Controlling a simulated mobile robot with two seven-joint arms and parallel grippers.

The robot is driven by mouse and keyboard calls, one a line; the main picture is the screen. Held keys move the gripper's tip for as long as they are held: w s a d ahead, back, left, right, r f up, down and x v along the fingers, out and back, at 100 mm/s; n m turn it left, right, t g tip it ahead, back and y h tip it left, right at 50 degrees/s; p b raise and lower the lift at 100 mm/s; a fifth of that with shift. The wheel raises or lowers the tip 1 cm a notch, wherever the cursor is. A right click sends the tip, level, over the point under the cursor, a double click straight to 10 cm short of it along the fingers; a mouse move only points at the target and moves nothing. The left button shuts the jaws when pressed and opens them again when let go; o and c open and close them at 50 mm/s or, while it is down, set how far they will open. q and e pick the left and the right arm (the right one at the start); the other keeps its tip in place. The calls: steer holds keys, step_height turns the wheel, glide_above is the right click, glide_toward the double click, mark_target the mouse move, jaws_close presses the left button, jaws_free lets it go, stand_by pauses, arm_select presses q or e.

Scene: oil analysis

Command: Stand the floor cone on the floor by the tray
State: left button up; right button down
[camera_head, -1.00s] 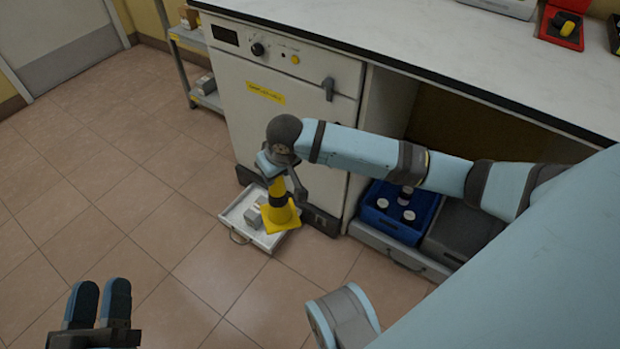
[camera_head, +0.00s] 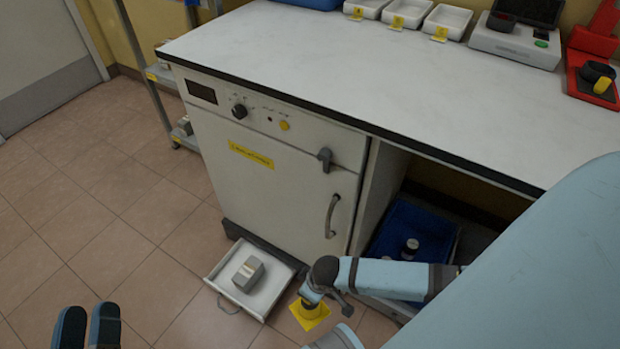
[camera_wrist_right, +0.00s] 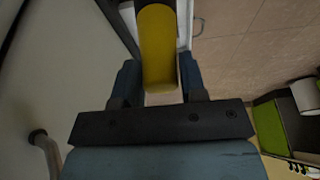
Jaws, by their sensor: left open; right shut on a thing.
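The yellow floor cone (camera_head: 310,314) is at the lower middle of the head view, just right of the white tray (camera_head: 264,301). My right gripper (camera_head: 312,295) is shut on the cone's upper part from above, hiding its top. The cone's yellow body (camera_wrist_right: 158,50) shows between the fingers in the right wrist view. I cannot tell whether its square base touches the floor. The tray lies on the floor before the white cabinet and holds a grey block (camera_head: 248,275). My left gripper (camera_head: 88,328) is open and empty at the lower left.
The white cabinet (camera_head: 265,185) with a door handle stands behind the tray. A blue crate (camera_head: 440,235) sits under the counter (camera_head: 350,75), behind my right arm. Tiled floor (camera_head: 110,225) is clear to the left.

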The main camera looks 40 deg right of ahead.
mark_target(311, 307)
step_height(311, 307, down, 15)
steer(key=b, duration=0.7)
steer(key=shift+s, duration=0.1)
steer(key=shift+f+b, duration=0.4)
steer(key=shift+f, duration=0.1)
step_height(311, 307, down, 4)
steer(key=shift+f+b, duration=0.1)
steer(key=shift+b, duration=1.15)
arm_select(q)
step_height(311, 307, down, 10)
steer(key=w+m+g, duration=0.2)
steer(key=m, duration=0.1)
steer(key=shift+a+r+g, duration=0.15)
steer(key=shift+r+g, duration=0.1)
steer(key=shift+g, duration=0.15)
steer(key=shift+f, duration=0.15)
arm_select(e)
steer(key=c, duration=0.7)
jaws_free()
steer(key=shift+d, duration=0.1)
